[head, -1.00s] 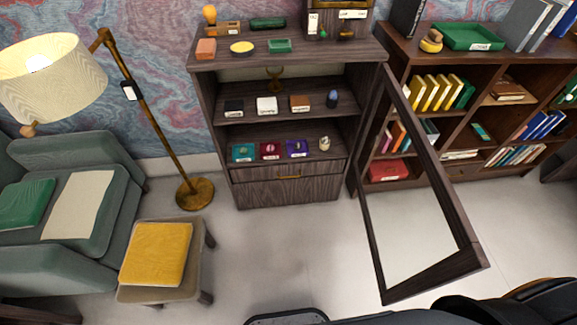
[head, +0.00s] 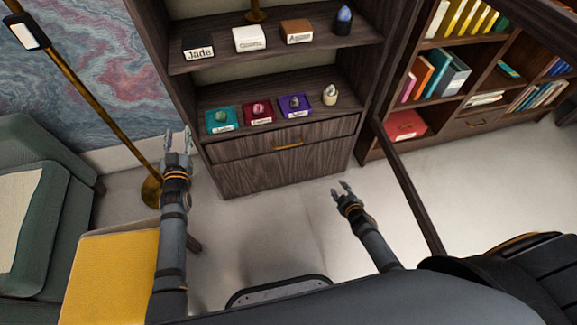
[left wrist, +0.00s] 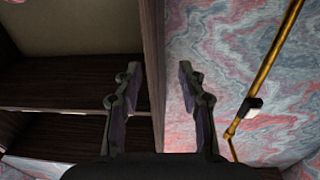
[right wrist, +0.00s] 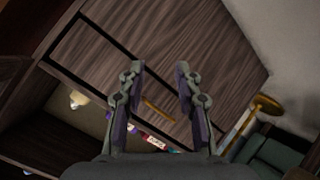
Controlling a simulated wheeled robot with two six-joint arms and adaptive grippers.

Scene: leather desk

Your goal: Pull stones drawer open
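The drawer (head: 240,148) is a dark wood front under the lower shelf of the cabinet, and it looks shut. Its brass handle (head: 288,144) shows in the head view and also between my right fingers in the right wrist view (right wrist: 158,111). No label naming stones is legible on it. My right gripper (head: 341,188) is open and empty, in front of the cabinet, below and right of the handle, apart from it. My left gripper (head: 177,141) is open and empty by the cabinet's left side. The left wrist view shows the cabinet's side panel and the wall.
Stones in teal (head: 221,119), red (head: 258,111) and purple (head: 295,105) trays stand on the shelf above the drawer. A floor lamp pole (head: 92,107) and yellow-topped stool (head: 112,275) are at left.

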